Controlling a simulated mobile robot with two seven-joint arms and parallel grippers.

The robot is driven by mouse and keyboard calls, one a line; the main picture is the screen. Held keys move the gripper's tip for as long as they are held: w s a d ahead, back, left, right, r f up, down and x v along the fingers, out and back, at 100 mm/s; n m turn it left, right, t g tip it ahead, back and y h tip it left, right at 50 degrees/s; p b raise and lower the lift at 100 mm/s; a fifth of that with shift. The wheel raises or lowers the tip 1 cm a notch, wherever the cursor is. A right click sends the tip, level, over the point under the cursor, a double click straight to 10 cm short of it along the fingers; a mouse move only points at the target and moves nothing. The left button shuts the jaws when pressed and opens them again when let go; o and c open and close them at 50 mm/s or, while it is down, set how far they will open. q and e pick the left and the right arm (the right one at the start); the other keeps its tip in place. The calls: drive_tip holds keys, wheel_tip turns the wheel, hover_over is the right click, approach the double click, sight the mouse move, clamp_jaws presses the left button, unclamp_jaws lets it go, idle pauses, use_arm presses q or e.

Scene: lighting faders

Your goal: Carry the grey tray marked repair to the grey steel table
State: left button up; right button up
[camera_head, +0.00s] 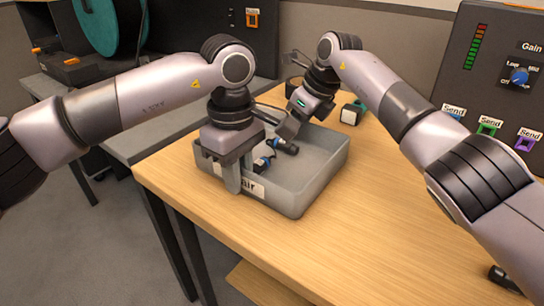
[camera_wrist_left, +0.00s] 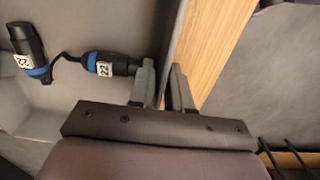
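The grey tray (camera_head: 317,186) sits on the wooden table near its left edge. Its front label is partly covered, with only "air" readable. Inside lies a short cable with black, blue-ringed connectors (camera_head: 285,147); the left wrist view shows them tagged (camera_wrist_left: 105,66). My left gripper (camera_head: 240,178) is at the tray's near-left wall, its fingers close together on either side of the wall (camera_wrist_left: 172,50). The grey steel table (camera_head: 150,133) stands left of the wooden one.
A panel with a blue knob and send sockets (camera_head: 490,90) stands at the right. A teal reel (camera_head: 105,25) stands at the back left.

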use_arm(q)
drive_tip(key=shift+c, duration=1.2)
use_arm(e)
drive_tip(key=shift+c, duration=1.2)
use_arm(q)
clamp_jaws()
use_arm(e)
clamp_jaws()
use_arm(q)
drive_tip(key=shift+r, duration=0.15)
use_arm(e)
drive_tip(key=shift+r, duration=0.1)
